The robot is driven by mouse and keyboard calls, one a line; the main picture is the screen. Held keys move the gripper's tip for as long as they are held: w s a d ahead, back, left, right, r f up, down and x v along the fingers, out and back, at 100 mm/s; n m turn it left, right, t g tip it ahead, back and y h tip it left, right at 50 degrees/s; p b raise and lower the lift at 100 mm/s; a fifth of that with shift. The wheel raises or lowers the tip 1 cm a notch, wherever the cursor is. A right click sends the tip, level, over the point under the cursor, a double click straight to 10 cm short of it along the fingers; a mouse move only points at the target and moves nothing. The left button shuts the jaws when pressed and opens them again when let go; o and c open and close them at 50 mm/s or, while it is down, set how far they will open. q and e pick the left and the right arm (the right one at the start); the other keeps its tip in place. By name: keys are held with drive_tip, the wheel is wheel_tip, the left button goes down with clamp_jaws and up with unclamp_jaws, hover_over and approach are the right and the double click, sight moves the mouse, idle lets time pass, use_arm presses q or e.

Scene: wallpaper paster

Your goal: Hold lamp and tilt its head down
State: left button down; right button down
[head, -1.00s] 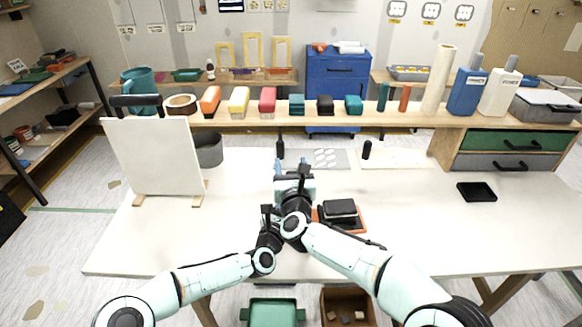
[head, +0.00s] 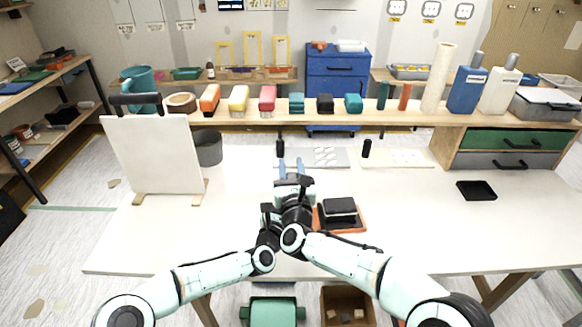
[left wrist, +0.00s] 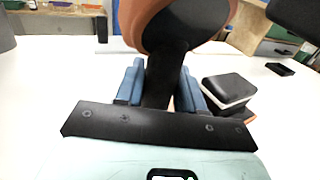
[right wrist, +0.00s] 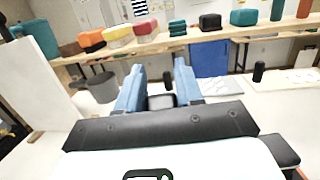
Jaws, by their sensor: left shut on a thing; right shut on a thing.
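The lamp shows best in the left wrist view, with an orange-brown head (left wrist: 146,18), a dark underside and a black stem (left wrist: 165,75). My left gripper (left wrist: 160,84) is shut on the black stem, below the head. In the head view my arms hide most of the lamp and my left gripper. My right gripper (head: 291,165) points away over the table, its blue fingers visible. In the right wrist view it (right wrist: 158,82) is shut on a small dark part of the lamp (right wrist: 161,101); which part is hard to tell.
A black block on an orange-edged base (head: 341,213) sits just right of my grippers. A white panel on feet (head: 155,158) and a grey pot (head: 208,149) stand at left. A black tray (head: 477,190) lies at right.

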drive_tip(key=c, duration=0.8)
unclamp_jaws()
drive_tip(key=s+d+f, duration=0.1)
drive_tip(key=s, duration=1.1)
drive_tip(key=shift+f, duration=0.35)
